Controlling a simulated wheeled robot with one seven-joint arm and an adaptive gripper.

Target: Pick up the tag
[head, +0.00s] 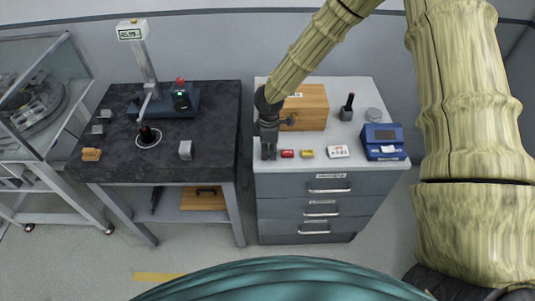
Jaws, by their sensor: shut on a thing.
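My gripper (268,152) points down over the front left part of the white cabinet top. Its dark fingers are shut on the tag, which they hide almost wholly in this view. A small red tag-like piece (287,154) lies just right of the fingers, and a yellow one (307,154) lies further right. I cannot tell whether the fingertips touch the cabinet top.
The white-topped drawer cabinet (262,164) also bears a wooden box (312,106), a white card (338,152), a dark-handled stamp (347,108), a round tin (374,115) and a blue device (383,140). A dark bench (205,135) with an instrument stands left, across a narrow gap.

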